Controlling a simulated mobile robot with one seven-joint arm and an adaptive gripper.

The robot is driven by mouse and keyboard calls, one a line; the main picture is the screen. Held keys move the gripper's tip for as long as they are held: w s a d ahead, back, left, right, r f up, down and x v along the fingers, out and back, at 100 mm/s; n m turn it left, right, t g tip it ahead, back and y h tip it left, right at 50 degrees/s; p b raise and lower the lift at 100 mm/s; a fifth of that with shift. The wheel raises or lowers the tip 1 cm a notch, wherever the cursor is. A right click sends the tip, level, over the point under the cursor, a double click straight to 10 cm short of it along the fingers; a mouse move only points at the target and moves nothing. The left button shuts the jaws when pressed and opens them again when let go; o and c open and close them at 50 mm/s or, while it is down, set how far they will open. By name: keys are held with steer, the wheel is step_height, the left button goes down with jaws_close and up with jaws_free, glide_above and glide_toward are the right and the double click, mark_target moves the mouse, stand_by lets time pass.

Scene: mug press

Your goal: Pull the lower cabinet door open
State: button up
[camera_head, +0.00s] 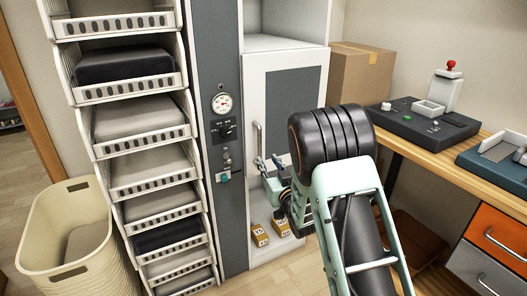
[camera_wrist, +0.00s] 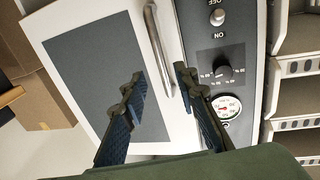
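The lower cabinet door (camera_head: 315,85) is white with a grey panel and looks shut in the head view. It fills the upper left of the wrist view (camera_wrist: 90,65). Its silver bar handle (camera_head: 257,138) runs upright along the door's left edge. The handle also shows in the wrist view (camera_wrist: 155,38), lying between the two fingers in the picture. My gripper (camera_head: 269,163) is open at the handle's lower end. In the wrist view its fingertips (camera_wrist: 160,74) are apart on either side of the bar, with no contact visible. My arm hides the door's lower right.
A grey control panel (camera_head: 221,150) with a gauge and knobs stands left of the door. A rack of trays (camera_head: 140,137) and a cream bin (camera_head: 38,225) are further left. Small boxes (camera_head: 259,236) lie below the door. A wooden workbench (camera_head: 425,155) stands at right.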

mark_target(260, 148)
steer(key=b+x, duration=0.1)
steer(key=x, duration=0.9)
steer(key=shift+w+a+b, duration=0.1)
steer(key=shift+w+b, duration=0.05)
steer(key=shift+b, duration=0.2)
steer(key=shift+c, duration=0.6)
jaws_close()
